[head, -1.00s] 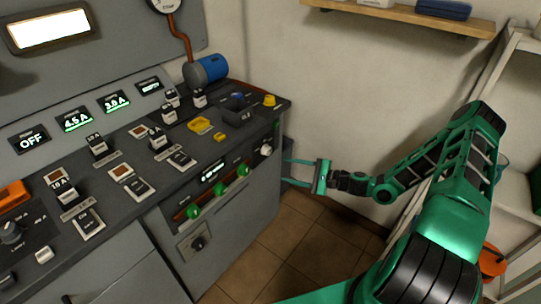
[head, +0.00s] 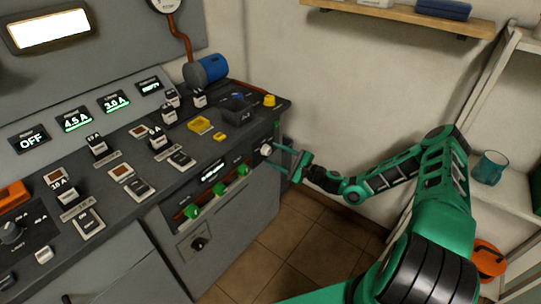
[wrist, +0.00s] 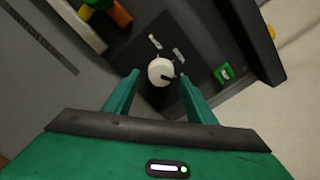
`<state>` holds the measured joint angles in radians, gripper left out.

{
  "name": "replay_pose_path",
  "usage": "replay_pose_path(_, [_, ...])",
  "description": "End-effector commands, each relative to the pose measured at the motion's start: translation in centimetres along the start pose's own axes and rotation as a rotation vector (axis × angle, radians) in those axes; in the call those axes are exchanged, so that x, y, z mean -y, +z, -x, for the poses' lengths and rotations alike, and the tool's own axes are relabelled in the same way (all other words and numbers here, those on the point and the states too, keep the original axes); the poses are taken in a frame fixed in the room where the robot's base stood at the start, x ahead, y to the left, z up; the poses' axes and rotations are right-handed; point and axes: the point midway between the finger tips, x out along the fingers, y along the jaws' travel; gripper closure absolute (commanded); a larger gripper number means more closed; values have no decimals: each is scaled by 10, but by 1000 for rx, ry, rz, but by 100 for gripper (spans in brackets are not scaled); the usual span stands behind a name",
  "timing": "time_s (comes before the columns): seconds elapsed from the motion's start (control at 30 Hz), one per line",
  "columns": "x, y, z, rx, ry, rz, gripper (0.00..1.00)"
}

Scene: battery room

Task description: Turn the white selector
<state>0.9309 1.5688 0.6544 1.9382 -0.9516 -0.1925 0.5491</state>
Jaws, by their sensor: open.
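The white selector (head: 265,149) is a round white knob on the front face of the grey console, near its right end. In the wrist view the selector (wrist: 161,71) shows a dark pointer mark on its right side and sits on a dark plate. My gripper (head: 280,157) is open, with its fingers pointing at the knob. In the wrist view my gripper (wrist: 159,80) has one green fingertip on each side of the knob, a little below its middle. I cannot tell whether the fingers touch it; gaps show on both sides.
A green rocker (wrist: 222,73) is right of the knob in the wrist view. Several green-knobbed levers (head: 243,169) are left of the selector on the console front (head: 230,215). A blue cylinder (head: 206,70) lies on top at the back. The tiled floor (head: 300,232) in front is clear.

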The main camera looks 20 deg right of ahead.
Motion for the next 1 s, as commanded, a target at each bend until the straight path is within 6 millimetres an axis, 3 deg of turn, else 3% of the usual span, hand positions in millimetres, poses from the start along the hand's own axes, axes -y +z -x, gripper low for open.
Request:
replay_pose_path(0.2, [0, 0, -17, 1, 1, 0, 49])
replay_pose_path(0.5, [0, 0, -18, 0, 1, 0, 49])
replay_pose_path(0.7, [0, 0, -18, 0, 1, 0, 91])
replay_pose_path(1.0, [-2, 1, -18, 1, 5, 24, 90])
